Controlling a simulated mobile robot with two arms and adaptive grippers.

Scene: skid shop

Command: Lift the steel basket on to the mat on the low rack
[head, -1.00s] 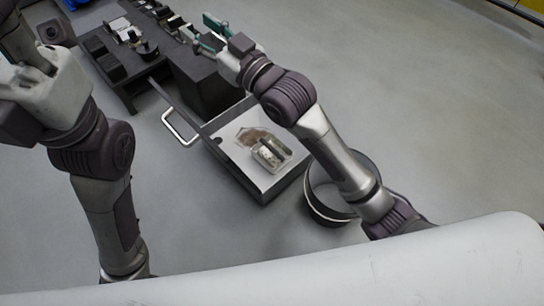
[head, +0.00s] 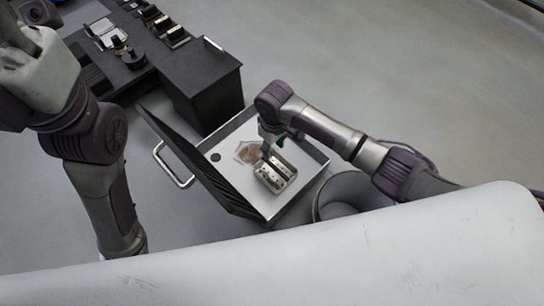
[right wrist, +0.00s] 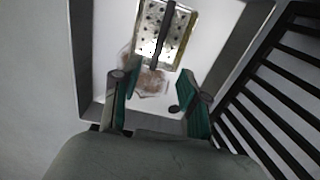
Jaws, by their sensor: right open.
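The steel basket (head: 277,177), perforated with a bar handle across its top, sits inside a white-lined open tank. It also shows in the right wrist view (right wrist: 165,35), at the top. My right gripper (head: 269,147) is over the tank, just beyond the basket. In the right wrist view its green fingers (right wrist: 154,80) are spread with nothing between them, and the basket lies ahead of the tips. My left arm is at the left; its fingers are out of frame. A dark low bench (head: 128,86) at upper left may be the rack; I cannot make out the mat clearly.
The tank (head: 310,152) has a slatted dark lid (head: 205,168) standing open on its left and a handle (head: 172,170). A black cabinet (head: 210,88) stands behind. A round bin (head: 345,190) is at right. Open floor lies at upper right.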

